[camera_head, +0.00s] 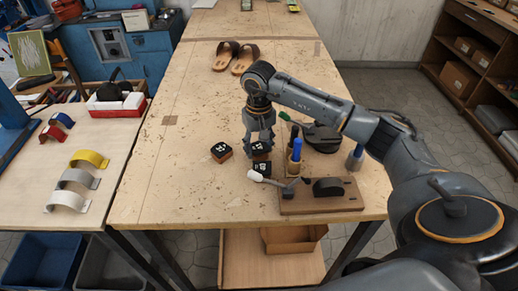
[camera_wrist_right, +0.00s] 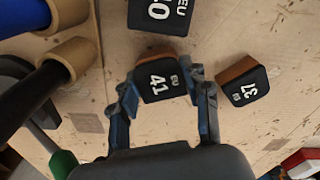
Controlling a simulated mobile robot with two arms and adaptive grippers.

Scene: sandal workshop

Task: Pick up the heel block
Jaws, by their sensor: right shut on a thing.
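Three heel blocks with black tops, white numbers and brown sides show in the wrist view. The block marked EU 41 (camera_wrist_right: 160,83) sits between the two fingers of my right gripper (camera_wrist_right: 163,95), which is shut on it. The same block shows partly in the head view (camera_head: 261,149), under my right gripper (camera_head: 260,138). The EU 37 block (camera_wrist_right: 243,88) lies apart to the right, and in the head view (camera_head: 221,152) to the left. The EU 40 block (camera_wrist_right: 160,13) is at the top edge, partly cut off; in the head view it is nearer (camera_head: 261,167). My left gripper is out of view.
A wooden holder (camera_head: 294,168) with a blue-handled tool stands close right of the gripper. Sandals (camera_head: 236,57) lie at the back. The table's left-middle (camera_head: 165,165) is clear.

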